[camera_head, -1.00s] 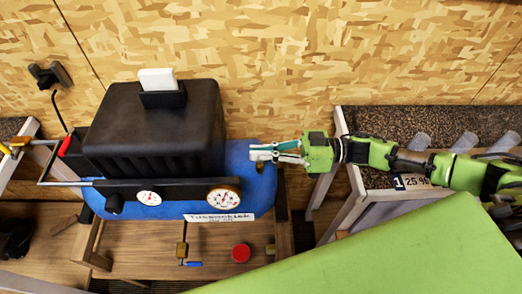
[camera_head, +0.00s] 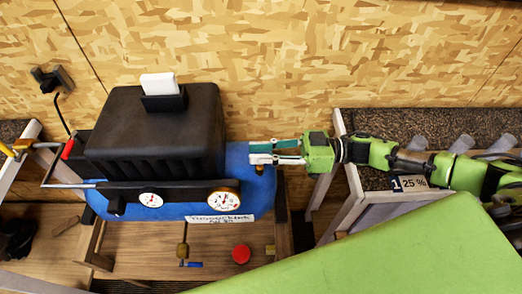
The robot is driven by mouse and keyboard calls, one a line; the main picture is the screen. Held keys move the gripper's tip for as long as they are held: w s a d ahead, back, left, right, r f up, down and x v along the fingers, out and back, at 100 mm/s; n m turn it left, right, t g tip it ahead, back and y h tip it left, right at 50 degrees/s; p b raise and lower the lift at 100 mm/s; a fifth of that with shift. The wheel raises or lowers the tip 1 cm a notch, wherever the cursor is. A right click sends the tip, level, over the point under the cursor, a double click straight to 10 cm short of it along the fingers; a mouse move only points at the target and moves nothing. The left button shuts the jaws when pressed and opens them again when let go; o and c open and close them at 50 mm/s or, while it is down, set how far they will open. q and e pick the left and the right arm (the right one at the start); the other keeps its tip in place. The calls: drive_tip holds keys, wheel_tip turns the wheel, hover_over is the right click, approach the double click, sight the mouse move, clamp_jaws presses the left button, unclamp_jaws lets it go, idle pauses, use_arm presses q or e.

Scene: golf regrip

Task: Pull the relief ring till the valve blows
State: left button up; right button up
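A compressor with a blue tank (camera_head: 262,182) and a black housing (camera_head: 155,130) stands at left centre. My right gripper (camera_head: 252,154) comes in from the right at the upper right end of the tank. Its two fingers are parallel with a gap between them, and I see nothing held there. I cannot make out the relief ring or its valve; they may be hidden by the fingers or too small. A large gauge (camera_head: 223,201) and a small gauge (camera_head: 150,200) sit on the front panel. My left gripper is not in view.
A brass valve with a blue handle (camera_head: 190,264) hangs under the tank. A red round thing (camera_head: 241,253) is on the wooden shelf below. A speckled counter (camera_head: 430,120) stands at right. A green surface (camera_head: 400,250) fills the lower right.

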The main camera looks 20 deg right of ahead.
drive_tip(key=v, duration=0.7)
drive_tip(key=shift+d, duration=0.25)
drive_tip(key=shift+s, duration=0.1)
